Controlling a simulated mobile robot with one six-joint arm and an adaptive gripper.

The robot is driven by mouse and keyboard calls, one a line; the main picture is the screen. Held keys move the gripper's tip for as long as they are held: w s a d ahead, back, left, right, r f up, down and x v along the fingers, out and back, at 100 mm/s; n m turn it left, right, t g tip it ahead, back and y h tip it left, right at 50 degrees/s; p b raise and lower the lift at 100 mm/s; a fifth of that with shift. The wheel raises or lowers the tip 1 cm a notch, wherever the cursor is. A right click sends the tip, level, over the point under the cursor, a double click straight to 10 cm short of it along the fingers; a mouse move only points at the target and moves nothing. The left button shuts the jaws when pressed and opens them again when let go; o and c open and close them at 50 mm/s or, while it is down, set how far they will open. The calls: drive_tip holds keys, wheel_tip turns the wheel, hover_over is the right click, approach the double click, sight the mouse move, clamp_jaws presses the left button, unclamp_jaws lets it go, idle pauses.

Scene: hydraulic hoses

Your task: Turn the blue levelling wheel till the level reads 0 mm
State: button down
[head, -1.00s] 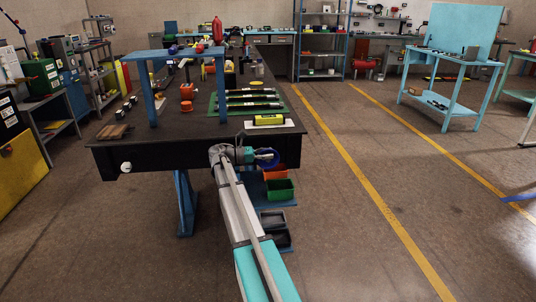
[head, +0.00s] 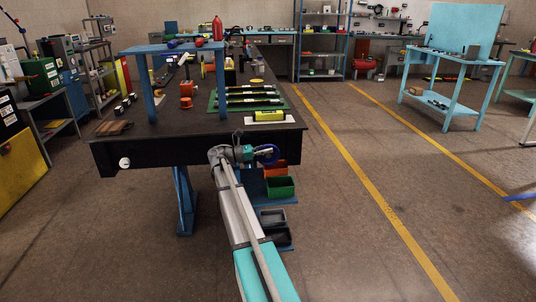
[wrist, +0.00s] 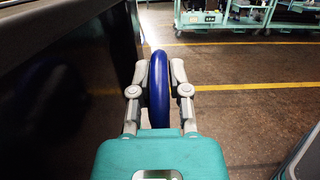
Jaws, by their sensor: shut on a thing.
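The blue levelling wheel (head: 268,155) is at the near right corner of the dark bench, just below its top. In the wrist view the wheel (wrist: 158,95) stands edge-on between my two fingers. My gripper (wrist: 159,75) is shut on its rim; in the head view my gripper (head: 257,153) reaches the wheel from the left. The yellow-green level (head: 269,115) lies on a pale plate on the bench top, near the front right. Its reading is too small to make out.
The dark bench (head: 200,152) has a white knob (head: 125,162) at its front left. Green and orange bins (head: 280,187) sit below the wheel. The bench's dark side (wrist: 70,90) is close on the left in the wrist view. Open floor lies to the right.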

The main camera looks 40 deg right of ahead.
drive_tip(key=g+h+b, duration=0.1)
drive_tip(key=b, duration=0.1)
drive_tip(key=h+b, duration=0.1)
drive_tip(key=b, duration=0.1)
drive_tip(key=shift+w+a+f+g+b, duration=0.1)
drive_tip(key=shift+a+f+g+b, duration=0.2)
drive_tip(key=shift+f+g, duration=0.1)
drive_tip(key=shift+a+g+h+b, duration=0.15)
drive_tip(key=shift+g+h+b, duration=0.35)
drive_tip(key=shift+h+b, duration=0.45)
drive_tip(key=shift+w+r, duration=0.1)
drive_tip(key=shift+r, duration=0.05)
drive_tip(key=c, duration=0.6)
unclamp_jaws()
drive_tip(key=shift+r+t+y+p, duration=0.35)
drive_tip(key=shift+t+y+p, duration=0.1)
drive_tip(key=shift+p, duration=0.35)
